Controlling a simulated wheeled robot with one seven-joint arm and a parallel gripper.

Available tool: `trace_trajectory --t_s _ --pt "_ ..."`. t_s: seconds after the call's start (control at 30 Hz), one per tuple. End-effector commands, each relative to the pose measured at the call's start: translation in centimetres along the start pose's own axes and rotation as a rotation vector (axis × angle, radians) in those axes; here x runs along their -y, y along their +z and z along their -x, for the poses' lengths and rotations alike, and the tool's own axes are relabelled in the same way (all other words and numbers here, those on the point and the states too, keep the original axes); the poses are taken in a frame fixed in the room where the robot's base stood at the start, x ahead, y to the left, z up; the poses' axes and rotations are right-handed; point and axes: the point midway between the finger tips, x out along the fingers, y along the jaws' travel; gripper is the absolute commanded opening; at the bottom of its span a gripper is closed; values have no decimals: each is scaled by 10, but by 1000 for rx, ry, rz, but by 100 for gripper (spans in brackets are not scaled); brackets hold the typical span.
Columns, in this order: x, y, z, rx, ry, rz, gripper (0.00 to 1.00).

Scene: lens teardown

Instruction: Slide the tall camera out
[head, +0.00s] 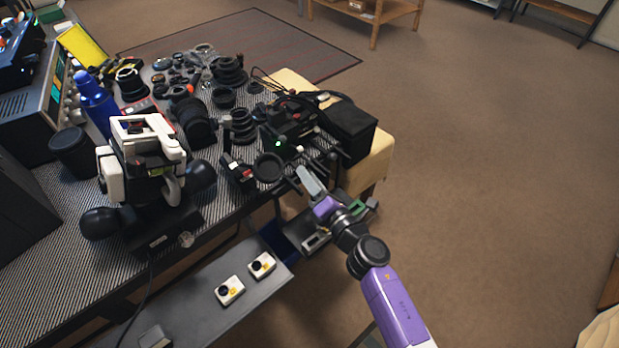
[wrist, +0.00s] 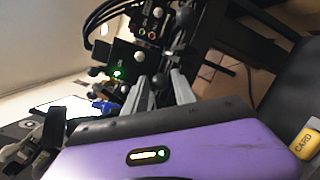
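A black camera rig (head: 292,112) with a green light sits at the right end of the striped table, among other gear. In the wrist view a black body with round ports (wrist: 148,22) and a green light fills the space ahead of my fingers. I cannot tell for certain which item is the tall camera. My gripper (head: 304,174) is just off the table's right front edge, pointing at this gear. In the wrist view its two grey fingers (wrist: 160,88) stand apart, with nothing visibly held between them. Whether the fingertips touch the black body is not clear.
Black lenses (head: 192,120) crowd the striped table. A white-and-black device (head: 148,160) stands at the left front. A black box (head: 346,130) sits on the yellow surface (head: 380,158) to the right. Small white cameras (head: 230,290) lie on a lower grey shelf. The floor at right is open.

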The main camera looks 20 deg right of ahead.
Motion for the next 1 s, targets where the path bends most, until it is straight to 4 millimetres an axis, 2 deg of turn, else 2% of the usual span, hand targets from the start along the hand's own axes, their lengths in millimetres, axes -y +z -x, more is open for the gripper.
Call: trace_trajectory --t_s 0.07,0.23,1.0 --pt "0 0 0 0 0 0 32" --pt "0 0 0 0 0 0 1" --pt "0 0 0 1 -1 0 0"
